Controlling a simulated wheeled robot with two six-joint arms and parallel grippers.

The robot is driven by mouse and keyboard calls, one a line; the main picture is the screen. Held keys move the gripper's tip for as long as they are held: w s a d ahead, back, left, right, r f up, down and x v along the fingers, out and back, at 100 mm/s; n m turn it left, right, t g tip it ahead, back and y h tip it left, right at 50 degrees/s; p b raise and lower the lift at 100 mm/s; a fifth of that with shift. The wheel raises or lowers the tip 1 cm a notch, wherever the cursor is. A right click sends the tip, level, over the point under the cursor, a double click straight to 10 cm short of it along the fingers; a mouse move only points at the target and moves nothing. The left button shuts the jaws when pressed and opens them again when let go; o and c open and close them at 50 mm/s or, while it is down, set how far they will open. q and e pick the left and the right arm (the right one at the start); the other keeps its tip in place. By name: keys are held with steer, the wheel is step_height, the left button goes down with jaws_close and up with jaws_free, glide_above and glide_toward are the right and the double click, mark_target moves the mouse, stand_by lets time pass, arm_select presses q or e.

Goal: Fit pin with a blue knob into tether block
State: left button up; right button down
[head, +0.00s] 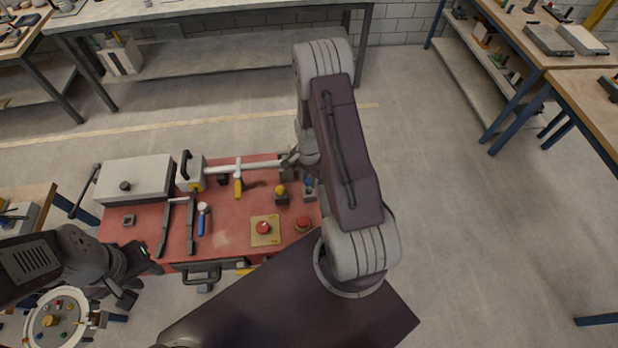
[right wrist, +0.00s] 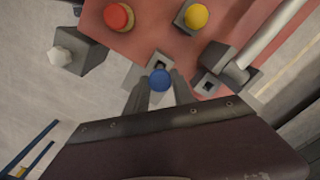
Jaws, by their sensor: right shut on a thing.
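The blue-knobbed pin shows its round blue knob in the right wrist view (right wrist: 160,79) and small in the head view (head: 308,182). My right gripper (right wrist: 160,92) is shut on it, one finger on each side; the knob hides the pin's shaft. A grey block with a dark square hole (right wrist: 161,57) lies just beyond the knob, partly covered by it. I cannot tell whether the pin's tip is in that hole. A second holed block (right wrist: 207,83) stands to its right. Which one is the tether block is unclear. My left gripper (head: 144,281) is open and empty near the board's front-left corner.
A yellow-knobbed block (right wrist: 195,17) and a red button (right wrist: 118,17) are close by. A grey block with a white knob (right wrist: 62,56) is at the left of the wrist view. A pale bar (head: 250,167) crosses the back of the red board (head: 150,235). A white box (head: 135,180) stands at back left.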

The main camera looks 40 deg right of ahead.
steer(key=shift+f+b, duration=1.5)
steer(key=shift+f, duration=0.45)
steer(key=c, duration=1)
jaws_free()
steer(key=o, duration=0.5)
step_height(320, 180, up, 8)
steer(key=p, duration=0.6)
steer(key=shift+p, duration=0.35)
